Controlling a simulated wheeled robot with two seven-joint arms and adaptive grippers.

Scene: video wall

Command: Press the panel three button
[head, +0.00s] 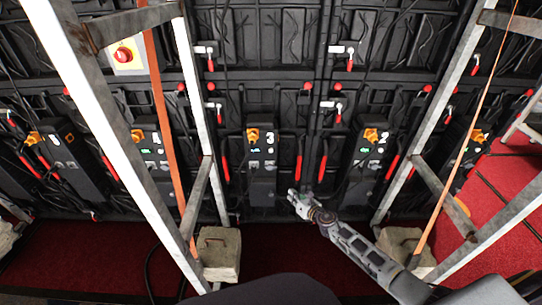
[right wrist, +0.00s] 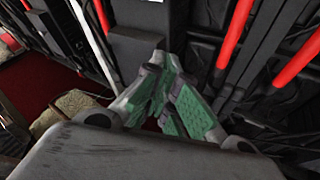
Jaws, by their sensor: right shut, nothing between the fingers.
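Panel three (head: 262,180) is a narrow black box with a white 3 near its top, in the middle of the head view. An orange knob (head: 253,135) sits beside the number, and small pale and green buttons (head: 254,164) lie below it; which is which is too small to tell. My right gripper (head: 296,196) is just right of the panel's lower part and below its buttons, shut and empty. In the right wrist view its green-padded fingers (right wrist: 167,78) come together in front of dark wall structure. Contact cannot be told. My left gripper is not in view.
Similar boxes stand on both sides, such as the right-hand one (head: 368,170). Red handles (head: 298,168) flank panel three. Metal frames (head: 110,130) rise left and right, with concrete blocks (head: 219,253) at their feet. A red emergency button (head: 124,55) is upper left.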

